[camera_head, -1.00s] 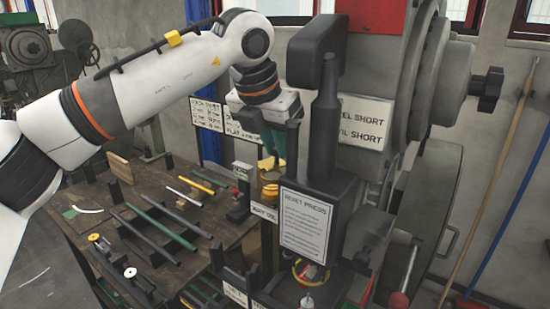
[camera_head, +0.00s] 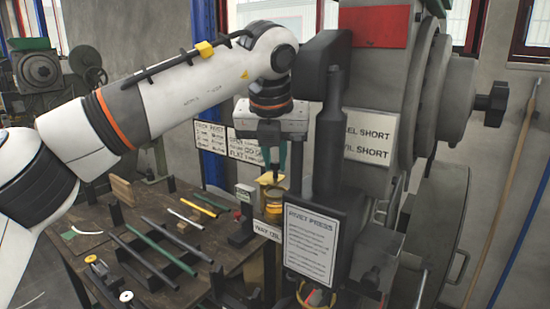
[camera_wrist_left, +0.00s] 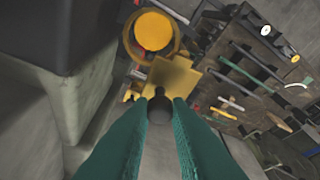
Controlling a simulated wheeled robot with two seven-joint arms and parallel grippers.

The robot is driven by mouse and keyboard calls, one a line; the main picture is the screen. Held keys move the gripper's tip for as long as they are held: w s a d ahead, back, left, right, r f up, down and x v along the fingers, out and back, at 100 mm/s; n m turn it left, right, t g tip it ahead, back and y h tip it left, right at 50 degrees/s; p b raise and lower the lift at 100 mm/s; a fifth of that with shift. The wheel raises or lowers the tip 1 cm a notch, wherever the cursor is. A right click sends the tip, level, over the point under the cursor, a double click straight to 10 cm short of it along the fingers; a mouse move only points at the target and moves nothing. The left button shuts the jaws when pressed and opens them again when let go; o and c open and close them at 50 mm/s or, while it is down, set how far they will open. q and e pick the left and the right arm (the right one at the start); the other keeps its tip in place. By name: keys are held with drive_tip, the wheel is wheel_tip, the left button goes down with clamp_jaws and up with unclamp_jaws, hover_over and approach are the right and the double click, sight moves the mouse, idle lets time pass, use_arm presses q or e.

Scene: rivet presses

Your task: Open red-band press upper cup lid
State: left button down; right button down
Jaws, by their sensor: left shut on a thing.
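The rivet press (camera_head: 345,150) stands right of centre in the head view, with a red plate high on its body. Its yellow upper cup (camera_head: 273,206) sits left of the press column; in the wrist view the cup (camera_wrist_left: 153,32) shows a round orange-yellow inside. The yellow lid (camera_head: 268,179) is tilted up off the cup, and the lid (camera_wrist_left: 174,76) lies beside the cup mouth in the wrist view. My left gripper (camera_head: 274,168) is above the lid. Its green fingers (camera_wrist_left: 161,100) are shut on a dark round knob (camera_wrist_left: 160,109) at the lid. My right gripper is out of view.
A workbench (camera_head: 115,232) with several rods and small parts stands to the left. The press sign (camera_head: 312,243) and dark column are close on the right of my left gripper. A white label (camera_head: 267,231) is below the cup.

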use_arm(q)
drive_tip(key=shift+r, duration=0.2)
drive_tip(key=c, duration=1.4)
unclamp_jaws()
drive_tip(key=shift+d+f, duration=0.1)
drive_tip(key=shift+o, duration=0.2)
drive_tip(key=shift+s+r, duration=0.2)
drive_tip(key=shift+r, duration=0.3)
drive_tip(key=v, duration=1.1)
drive_tip(key=shift+b, duration=0.4)
drive_tip(key=shift+f, duration=0.1)
